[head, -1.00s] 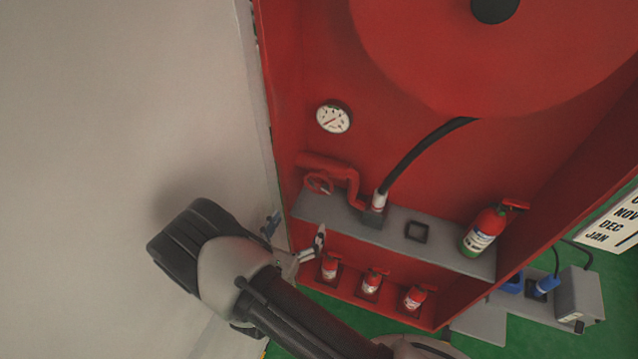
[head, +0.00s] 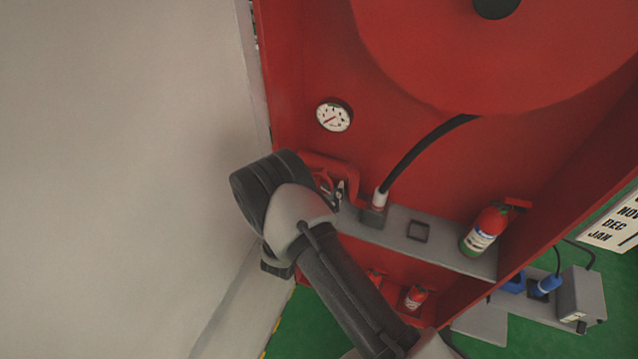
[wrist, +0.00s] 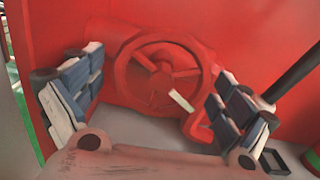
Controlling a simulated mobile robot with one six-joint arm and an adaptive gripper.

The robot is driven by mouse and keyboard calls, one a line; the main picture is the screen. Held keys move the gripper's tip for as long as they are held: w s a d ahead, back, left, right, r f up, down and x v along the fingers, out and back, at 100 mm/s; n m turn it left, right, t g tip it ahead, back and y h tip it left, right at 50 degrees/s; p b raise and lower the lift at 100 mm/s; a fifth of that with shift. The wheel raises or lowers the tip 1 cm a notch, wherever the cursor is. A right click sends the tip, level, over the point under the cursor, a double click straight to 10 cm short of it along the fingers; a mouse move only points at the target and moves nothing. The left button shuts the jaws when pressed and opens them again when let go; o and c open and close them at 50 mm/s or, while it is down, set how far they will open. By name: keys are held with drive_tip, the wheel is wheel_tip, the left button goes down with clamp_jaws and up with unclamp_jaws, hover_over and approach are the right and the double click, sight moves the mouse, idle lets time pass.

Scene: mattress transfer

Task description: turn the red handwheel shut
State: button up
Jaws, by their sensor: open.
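The red handwheel (wrist: 160,72) is a spoked ring on a red pipe, facing the wrist camera. In the head view my gripper (head: 331,194) is at the wheel, above the left end of the grey shelf. I cannot tell whether the fingers touch the rim. A small pale bar shows in front of the wheel's lower right.
The red cabinet holds a pressure gauge (head: 334,115), a black hose (head: 425,150) and a grey shelf (head: 455,258) with a fire extinguisher (head: 485,232). A pale wall or door panel (head: 120,150) is at left.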

drive_tip(key=c, duration=1)
drive_tip(key=shift+c, duration=0.2)
